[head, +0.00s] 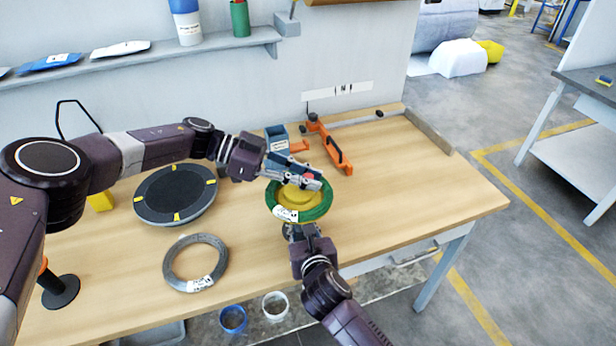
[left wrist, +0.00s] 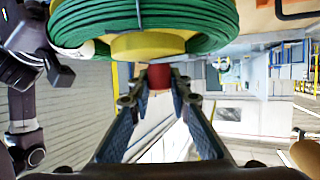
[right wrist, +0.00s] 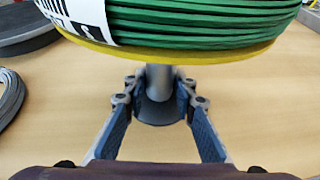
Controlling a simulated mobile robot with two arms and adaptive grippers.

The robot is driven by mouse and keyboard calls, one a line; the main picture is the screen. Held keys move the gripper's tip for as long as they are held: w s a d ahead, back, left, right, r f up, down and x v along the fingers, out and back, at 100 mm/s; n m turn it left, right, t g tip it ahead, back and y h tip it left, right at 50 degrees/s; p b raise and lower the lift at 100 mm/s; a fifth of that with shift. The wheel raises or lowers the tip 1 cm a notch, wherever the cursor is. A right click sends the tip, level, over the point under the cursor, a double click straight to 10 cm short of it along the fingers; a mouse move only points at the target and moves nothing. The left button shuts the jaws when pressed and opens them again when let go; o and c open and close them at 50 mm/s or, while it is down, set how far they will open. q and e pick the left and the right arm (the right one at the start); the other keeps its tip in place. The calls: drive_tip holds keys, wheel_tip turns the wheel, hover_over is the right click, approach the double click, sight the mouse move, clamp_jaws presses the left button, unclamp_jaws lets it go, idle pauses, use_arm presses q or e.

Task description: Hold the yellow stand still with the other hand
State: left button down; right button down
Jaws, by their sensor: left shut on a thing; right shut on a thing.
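The yellow stand (head: 291,195) is on the table and carries a green coil (head: 322,208) with a white label. In the right wrist view its yellow plate (right wrist: 170,57) sits on a grey post (right wrist: 160,88). My right gripper (head: 300,230) comes from the front, under the coil. Its fingers (right wrist: 158,100) are shut on the grey post. My left gripper (head: 308,182) is over the coil, its fingers shut on a small red cylinder (left wrist: 158,76) beside the yellow hub (left wrist: 148,46). The red piece partly shows in the head view (head: 311,177).
A black turntable (head: 175,193) and a grey coil (head: 195,284) lie to the left. Behind the stand are a blue-grey holder (head: 277,139) and an orange tool (head: 330,146). Blue (head: 233,318) and white (head: 275,305) rolls are below the front edge. The table's right side is clear.

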sight(307, 177)
use_arm(q)
drive_tip(key=shift+w+r+m+g, duration=0.3)
drive_tip(key=shift+w+m+g, duration=0.05)
drive_tip(key=shift+m+g, duration=0.25)
drive_tip(key=shift+s+a+f+g, duration=0.1)
drive_tip(key=shift+s+f+g, duration=0.05)
drive_tip(key=shift+s+g, duration=0.15)
drive_tip(key=c, duration=1.8)
unclamp_jaws()
drive_tip(key=shift+s+f, duration=0.1)
drive_tip(key=shift+o, duration=0.2)
wheel_tip(307, 177, up, 10)
drive_tip(key=shift+a+r, duration=0.1)
drive_tip(key=shift+m, duration=0.3)
